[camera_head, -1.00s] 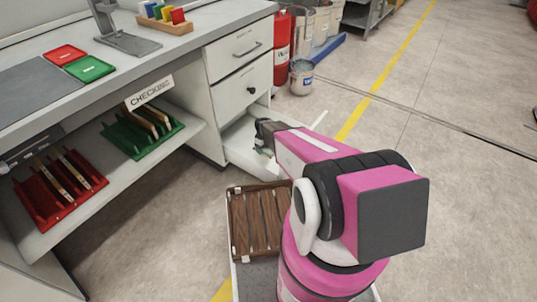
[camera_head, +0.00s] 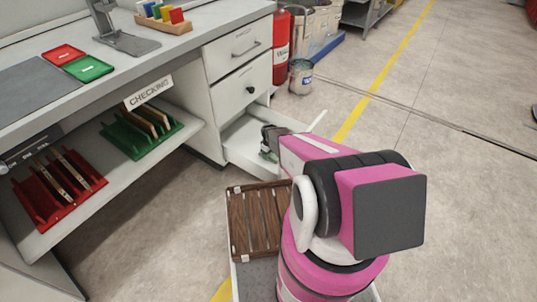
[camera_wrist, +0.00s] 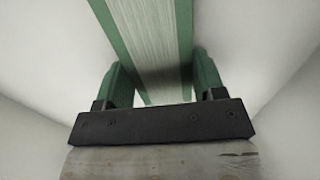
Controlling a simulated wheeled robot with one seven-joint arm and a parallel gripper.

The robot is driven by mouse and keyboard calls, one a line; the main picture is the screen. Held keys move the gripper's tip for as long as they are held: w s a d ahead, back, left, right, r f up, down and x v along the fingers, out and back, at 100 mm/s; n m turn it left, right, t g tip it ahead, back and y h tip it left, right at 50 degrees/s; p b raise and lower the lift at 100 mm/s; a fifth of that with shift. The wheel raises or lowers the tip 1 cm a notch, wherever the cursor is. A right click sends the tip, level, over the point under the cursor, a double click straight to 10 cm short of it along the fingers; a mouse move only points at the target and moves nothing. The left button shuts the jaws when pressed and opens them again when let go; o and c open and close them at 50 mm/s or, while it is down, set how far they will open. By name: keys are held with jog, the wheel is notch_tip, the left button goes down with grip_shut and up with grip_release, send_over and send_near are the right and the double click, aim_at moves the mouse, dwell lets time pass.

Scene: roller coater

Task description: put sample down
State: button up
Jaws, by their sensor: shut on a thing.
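My gripper (camera_head: 266,156) is low in the open bottom drawer (camera_head: 240,139) in the head view, with the arm reaching over the drawer's front. In the head view the sample cannot be made out. Whether it touches the drawer floor cannot be told.
A slatted wooden tray (camera_head: 257,221) lies beside my arm. The shelf under the bench holds a red rack (camera_head: 62,188) and a green rack (camera_head: 142,134) with boards. A paint bucket (camera_head: 301,77) and a red extinguisher (camera_head: 280,48) stand behind the drawer.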

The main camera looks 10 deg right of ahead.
jog(key=shift+f, duration=0.15)
jog(key=o, duration=1)
jog(key=shift+c, duration=0.2)
notch_tip(320, 180, up, 12)
jog(key=s+r+m, duration=0.9)
jog(key=s+r, duration=1.6)
jog(key=r, duration=0.3)
jog(key=shift+s+r, duration=0.15)
jog(key=shift+r, duration=0.15)
